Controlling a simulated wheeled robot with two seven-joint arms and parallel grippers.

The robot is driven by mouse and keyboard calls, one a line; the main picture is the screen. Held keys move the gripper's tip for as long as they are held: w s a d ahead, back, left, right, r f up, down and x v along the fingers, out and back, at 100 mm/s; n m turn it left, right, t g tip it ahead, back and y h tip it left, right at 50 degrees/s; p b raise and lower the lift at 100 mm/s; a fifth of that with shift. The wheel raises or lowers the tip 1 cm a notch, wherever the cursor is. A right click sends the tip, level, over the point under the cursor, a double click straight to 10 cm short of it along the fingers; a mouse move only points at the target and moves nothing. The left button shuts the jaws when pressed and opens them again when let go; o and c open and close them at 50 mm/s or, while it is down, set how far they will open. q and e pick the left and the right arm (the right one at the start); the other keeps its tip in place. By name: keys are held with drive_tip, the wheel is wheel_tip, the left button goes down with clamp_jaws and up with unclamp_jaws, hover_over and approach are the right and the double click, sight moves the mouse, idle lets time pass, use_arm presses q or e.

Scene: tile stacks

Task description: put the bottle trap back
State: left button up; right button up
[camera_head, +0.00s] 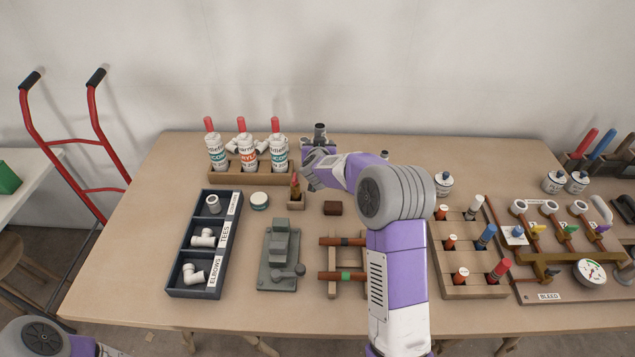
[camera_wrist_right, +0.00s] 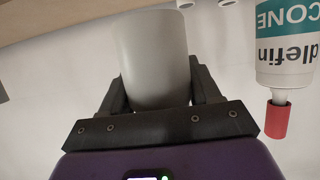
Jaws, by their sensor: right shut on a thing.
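My right gripper (camera_head: 311,158) is at the back of the bench, right of the sealant bottles. In the right wrist view, its two dark fingers (camera_wrist_right: 160,86) are shut on a smooth grey cylinder (camera_wrist_right: 158,45), which I take to be the body of the bottle trap. In the head view, a dark metallic top of the bottle trap (camera_head: 319,131) shows just above the gripper; the gripper and arm hide the lower part. I cannot tell whether its base touches anything. Only part of my left arm shows at the lower left; its gripper is out of view.
A wooden rack (camera_head: 252,174) holds three red-tipped sealant bottles (camera_head: 249,153) left of the gripper. A dark fittings tray (camera_head: 181,272), a grey metal fixture (camera_head: 281,262) and a wooden pipe stand (camera_head: 333,288) lie nearer. A wooden block (camera_head: 468,285) with several markers stands right of my arm.

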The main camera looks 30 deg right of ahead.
wheel_tip(320, 180, down, 9)
drive_tip(key=b, duration=0.4)
drive_tip(key=shift+f, duration=0.2)
drive_tip(key=shift+f, duration=0.15)
drive_tip(key=o, duration=0.9)
drive_tip(key=shift+a+r, duration=0.1)
drive_tip(key=shift+r, duration=0.15)
drive_tip(key=shift+s+a+r, duration=0.15)
drive_tip(key=shift+s, duration=0.2)
drive_tip(key=p+v, duration=0.2)
drive_tip(key=v, duration=0.9)
